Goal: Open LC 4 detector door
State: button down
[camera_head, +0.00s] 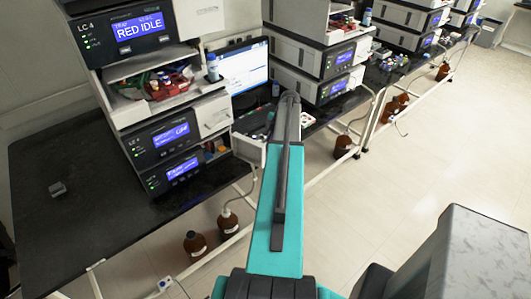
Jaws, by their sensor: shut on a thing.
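The LC 4 stack (97,62) stands at the left on a black bench. Its top module has a blue display (138,26) reading "RED IDLE". Below it is an open bay with a red tray (170,88) and small vials. Two lower modules with blue displays follow, the upper one (143,139) with a white front panel (212,113) at its right. The lowest module (160,178) shows small coloured parts at its right end. A white panel (247,149) juts out beside it; I cannot tell whether it is the detector door. My gripper is hidden behind my teal arm.
A lit monitor (240,66) stands behind the arm, with a second instrument stack (318,60) to its right. Brown bottles (195,245) stand on and near the floor under the bench. The black bench (70,230) is mostly bare at left. Open floor lies at right.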

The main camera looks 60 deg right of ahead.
jog(key=d+b, duration=0.1)
jog(key=w+d+b, duration=0.1)
jog(key=d+b, duration=0.1)
jog(key=w+d+b, duration=0.1)
jog(key=shift+w+d+r, duration=0.1)
jog(key=shift+w+d, duration=0.05)
jog(key=shift+d, duration=0.2)
jog(key=c, duration=2.2)
grip_release()
jog(key=shift+r+b, duration=0.1)
jog(key=shift+b, duration=0.2)
jog(key=shift+b+v, duration=1.9)
jog(key=shift+v, duration=4.9)
jog(key=shift+a, duration=0.1)
